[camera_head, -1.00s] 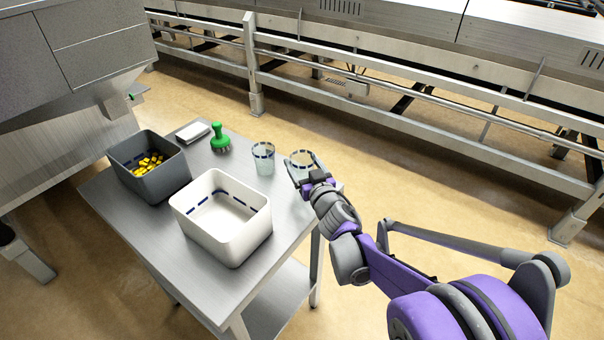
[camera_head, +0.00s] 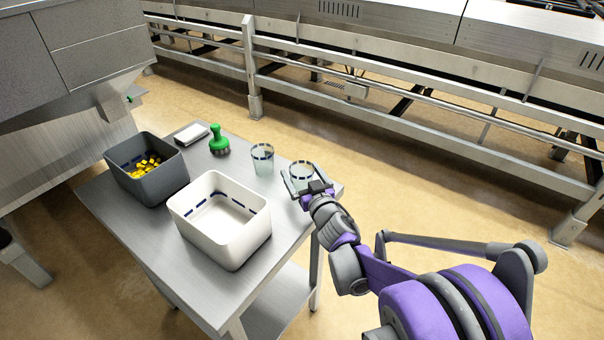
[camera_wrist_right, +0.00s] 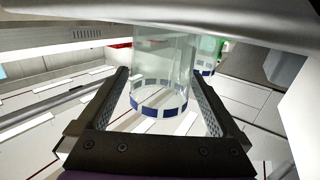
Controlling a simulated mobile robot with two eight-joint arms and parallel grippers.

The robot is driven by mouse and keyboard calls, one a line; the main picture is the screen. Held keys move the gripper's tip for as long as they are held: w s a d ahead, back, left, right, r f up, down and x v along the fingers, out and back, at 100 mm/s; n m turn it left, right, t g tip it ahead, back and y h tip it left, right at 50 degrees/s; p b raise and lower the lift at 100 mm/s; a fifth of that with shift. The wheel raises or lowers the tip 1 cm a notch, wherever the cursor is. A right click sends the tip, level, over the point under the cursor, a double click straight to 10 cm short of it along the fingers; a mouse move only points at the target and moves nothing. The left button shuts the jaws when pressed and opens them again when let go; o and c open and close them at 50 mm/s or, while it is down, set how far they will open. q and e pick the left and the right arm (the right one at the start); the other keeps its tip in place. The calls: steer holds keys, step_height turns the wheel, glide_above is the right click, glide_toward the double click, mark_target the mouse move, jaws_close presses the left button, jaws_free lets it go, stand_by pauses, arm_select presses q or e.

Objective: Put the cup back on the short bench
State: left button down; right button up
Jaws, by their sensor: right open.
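The clear cup (camera_head: 301,172) with a dark blue banded rim stands upright near the far right corner of the short steel bench (camera_head: 284,228). My right gripper (camera_head: 303,180) is open at the bench's right end, with one finger on each side of this cup. In the right wrist view the cup (camera_wrist_right: 160,70) shows between and beyond the open fingers (camera_wrist_right: 160,85). Its exact contact with the bench is hard to see. My left gripper is not in view.
A second similar cup (camera_head: 262,158) stands just left of it. Also on the bench are a green-handled brush (camera_head: 219,141), a white block (camera_head: 191,133), a grey bin (camera_head: 150,185) with yellow pieces and an empty white bin (camera_head: 225,230). A metal rail (camera_head: 400,85) runs behind.

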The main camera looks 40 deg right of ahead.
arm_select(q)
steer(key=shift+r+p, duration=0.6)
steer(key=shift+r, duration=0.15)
arm_select(e)
steer(key=v, duration=1.2)
steer(key=shift+r, duration=0.15)
